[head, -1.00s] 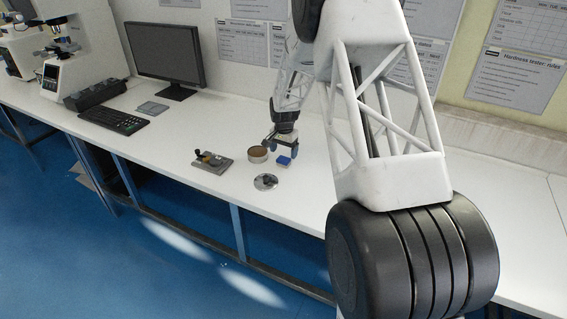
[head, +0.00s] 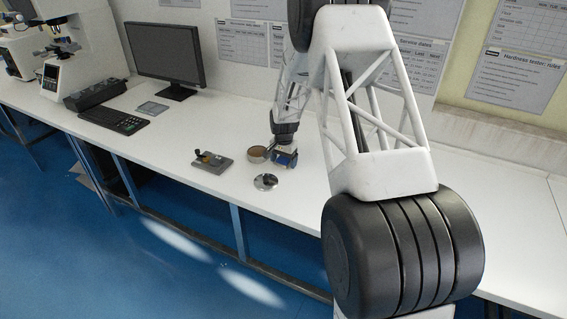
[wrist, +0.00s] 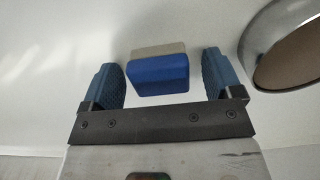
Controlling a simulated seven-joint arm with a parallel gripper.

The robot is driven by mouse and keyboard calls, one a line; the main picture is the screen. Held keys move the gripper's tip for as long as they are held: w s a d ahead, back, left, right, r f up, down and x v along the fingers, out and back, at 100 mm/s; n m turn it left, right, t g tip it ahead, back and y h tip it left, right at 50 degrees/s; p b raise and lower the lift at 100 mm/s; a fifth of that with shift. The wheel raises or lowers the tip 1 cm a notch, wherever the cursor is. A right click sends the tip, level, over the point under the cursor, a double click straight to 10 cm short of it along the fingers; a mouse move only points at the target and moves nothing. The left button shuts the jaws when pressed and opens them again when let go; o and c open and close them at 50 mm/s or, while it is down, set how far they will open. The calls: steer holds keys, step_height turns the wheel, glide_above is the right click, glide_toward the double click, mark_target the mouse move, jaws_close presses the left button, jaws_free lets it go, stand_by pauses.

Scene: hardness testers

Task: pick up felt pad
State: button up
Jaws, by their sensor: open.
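The felt pad (wrist: 158,76) is a small block with a blue part and a beige-grey layer, on the white bench. In the wrist view it lies between the two blue ribbed fingers of my open gripper (wrist: 162,82), with a visible gap on each side. In the head view my gripper (head: 285,157) is low over the bench at the pad's place, and the pad there is mostly hidden and hard to tell from the blue fingers.
A round metal-rimmed dish (head: 257,154) with a brown inside stands close to the left of my gripper. A grey plate with small parts (head: 212,162) is farther left. The bench (head: 190,215) is clear toward the front edge.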

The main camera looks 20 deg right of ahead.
mark_target(284, 160)
steer(key=c, duration=1)
steer(key=shift+r, duration=0.2)
steer(key=shift+r, duration=0.55)
steer(key=shift+s+a+r, duration=0.1)
steer(key=shift+s+r, duration=0.1)
steer(key=shift+r, duration=0.35)
steer(key=shift+s+r, duration=0.2)
steer(key=shift+r, duration=0.35)
steer(key=s, duration=0.4)
steer(key=s+a, duration=0.1)
steer(key=s, duration=0.3)
steer(key=s+r, duration=0.1)
steer(key=s, duration=0.3)
steer(key=shift+s+a, duration=0.25)
steer(key=shift+a, duration=0.15)
steer(key=shift+s+a+r, duration=0.15)
steer(key=shift+s, duration=1.1)
